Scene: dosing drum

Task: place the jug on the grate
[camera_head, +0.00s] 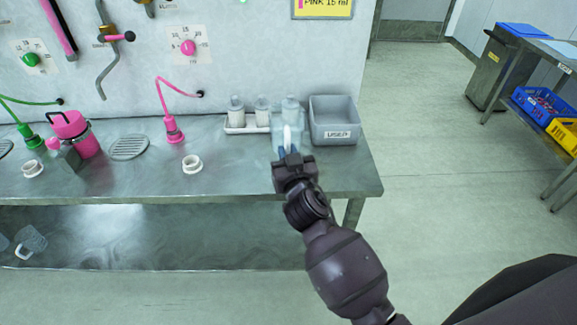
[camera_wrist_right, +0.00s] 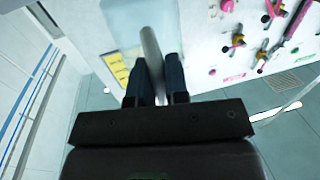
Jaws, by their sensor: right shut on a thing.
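A clear jug (camera_head: 279,121) with a pale upright handle is in my right gripper (camera_head: 291,158), in front of the white bottles at the right end of the steel table. In the right wrist view, the two dark fingers (camera_wrist_right: 158,78) are shut on the grey-white handle, and the translucent jug (camera_wrist_right: 127,22) shows beyond them. An oval slotted grate (camera_head: 128,147) is set in the tabletop, left of the held jug. Another grate (camera_head: 5,148) is cut off at the left edge. My left gripper is not in view.
A grey bin (camera_head: 334,119) stands right of the bottles (camera_head: 237,110). Another clear jug (camera_head: 31,239) is on the lower shelf.

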